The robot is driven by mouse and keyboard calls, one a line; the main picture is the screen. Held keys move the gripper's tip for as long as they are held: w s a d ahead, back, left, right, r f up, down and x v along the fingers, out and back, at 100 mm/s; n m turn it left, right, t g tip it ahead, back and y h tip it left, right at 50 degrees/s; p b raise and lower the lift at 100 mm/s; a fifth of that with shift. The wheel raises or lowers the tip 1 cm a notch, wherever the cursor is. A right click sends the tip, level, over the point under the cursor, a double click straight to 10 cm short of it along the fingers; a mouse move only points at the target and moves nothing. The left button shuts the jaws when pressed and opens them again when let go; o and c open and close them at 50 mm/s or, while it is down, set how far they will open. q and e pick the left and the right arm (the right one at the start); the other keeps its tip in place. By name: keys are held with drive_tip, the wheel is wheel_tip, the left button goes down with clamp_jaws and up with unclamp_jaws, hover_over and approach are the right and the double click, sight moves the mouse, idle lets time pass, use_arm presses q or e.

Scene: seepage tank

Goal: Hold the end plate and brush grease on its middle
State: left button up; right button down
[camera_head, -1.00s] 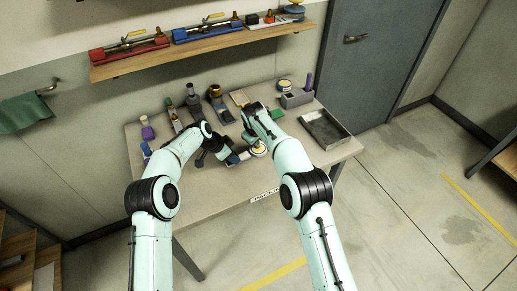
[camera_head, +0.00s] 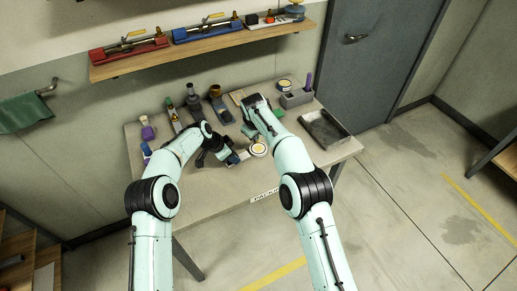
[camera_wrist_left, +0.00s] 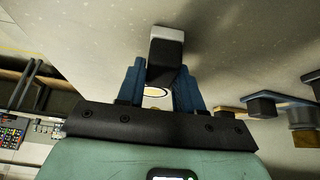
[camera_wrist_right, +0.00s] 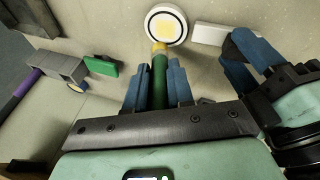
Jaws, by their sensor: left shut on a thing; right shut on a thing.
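The end plate (camera_head: 258,149) is a pale disc with a yellow middle, low over the front of the table. It also shows in the right wrist view (camera_wrist_right: 166,27), beside a pale block. My left gripper (camera_wrist_left: 160,72) is shut on this block, which looks dark with a pale end in the left wrist view; how it joins the disc is unclear. My right gripper (camera_wrist_right: 158,78) is shut on a green brush (camera_wrist_right: 159,82). The brush's yellowish tip overlaps the disc's near rim in the right wrist view; I cannot tell whether they touch.
A grey holder (camera_head: 296,99) with a purple stick stands at the back right, beside a round pot (camera_head: 284,85). A dark tray (camera_head: 325,129) lies at the right edge. Several bottles stand at the back left. A green block (camera_wrist_right: 101,65) lies near the brush.

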use_arm(q)
drive_tip(key=o, duration=1.1)
drive_tip(key=shift+o, duration=0.2)
drive_tip(key=v, duration=1.2)
